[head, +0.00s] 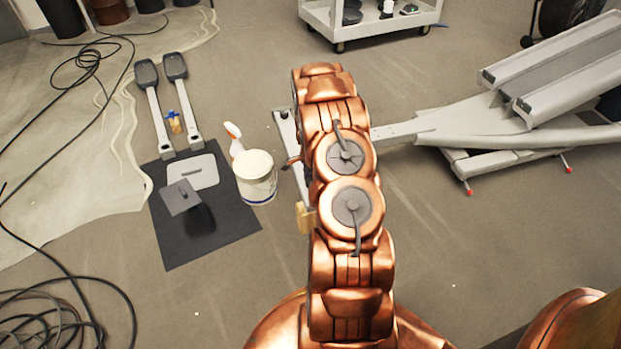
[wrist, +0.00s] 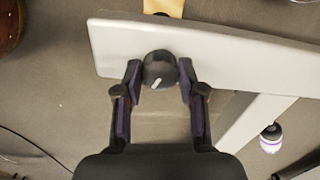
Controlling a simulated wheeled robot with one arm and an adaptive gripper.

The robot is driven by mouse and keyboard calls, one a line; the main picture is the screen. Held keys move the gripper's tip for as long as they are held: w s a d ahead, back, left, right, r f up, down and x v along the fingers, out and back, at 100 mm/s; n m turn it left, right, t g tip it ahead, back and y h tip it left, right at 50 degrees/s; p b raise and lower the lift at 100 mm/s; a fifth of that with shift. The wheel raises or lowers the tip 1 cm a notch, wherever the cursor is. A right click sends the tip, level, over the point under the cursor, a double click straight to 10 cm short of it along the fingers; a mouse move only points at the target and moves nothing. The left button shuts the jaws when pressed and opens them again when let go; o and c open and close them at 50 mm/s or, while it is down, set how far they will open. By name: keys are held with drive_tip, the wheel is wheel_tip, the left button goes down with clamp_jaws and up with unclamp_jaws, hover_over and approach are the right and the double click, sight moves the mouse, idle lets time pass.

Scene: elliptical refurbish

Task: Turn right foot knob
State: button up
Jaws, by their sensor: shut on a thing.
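A round black knob (wrist: 160,66) with a short white mark sits at the edge of a pale grey foot bar (wrist: 215,45) in the wrist view. The mark slants slightly, its upper end to the right. My gripper (wrist: 160,78) is shut on the knob, one finger on each side of it. In the head view, my arm hides the gripper and the knob. Part of the foot bar (head: 288,135) shows left of my arm, and the pale machine frame (head: 480,122) extends to the right.
A white bucket (head: 257,180) stands left of my arm, beside a dark mat (head: 165,245) with a scraper (head: 181,198). Two pedals (head: 150,95) lie behind it. Black cables (head: 60,320) spread at left. A white cart (head: 375,25) stands at the back. The floor at lower right is mostly clear.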

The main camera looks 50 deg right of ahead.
drive_tip(key=shift+m, duration=1.5)
drive_tip(key=o, duration=1.1)
drive_tip(key=shift+o, duration=0.2)
wheel_tip(320, 180, up, 12)
